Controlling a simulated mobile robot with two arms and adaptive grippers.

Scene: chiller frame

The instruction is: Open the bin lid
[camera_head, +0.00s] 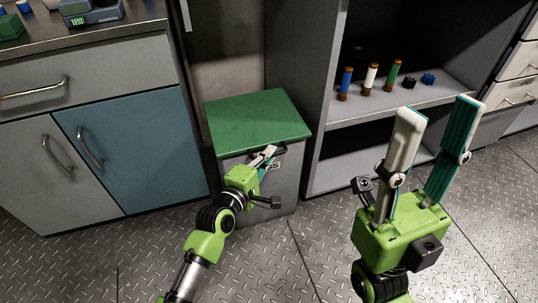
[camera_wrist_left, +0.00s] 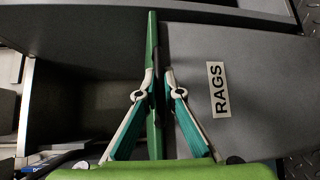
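The grey bin (camera_head: 283,185) stands on the floor with its green lid (camera_head: 257,117) lying flat and closed on top. A dark handle (camera_head: 284,148) runs along the lid's front edge. My left gripper (camera_head: 272,152) is at that front edge. In the left wrist view, the left gripper (camera_wrist_left: 159,78) has its fingertips drawn close together on both sides of the dark handle and the lid's edge, seen edge-on; the exact contact is partly hidden. My right gripper (camera_head: 438,108) is open and empty, fingers pointing up, to the right of the bin.
A counter with a grey drawer (camera_head: 88,70) and a blue door (camera_head: 135,145) is left of the bin. To the right, a shelf (camera_head: 425,95) holds several small coloured items. A RAGS label (camera_wrist_left: 218,89) is on the bin's front. The metal floor in front is clear.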

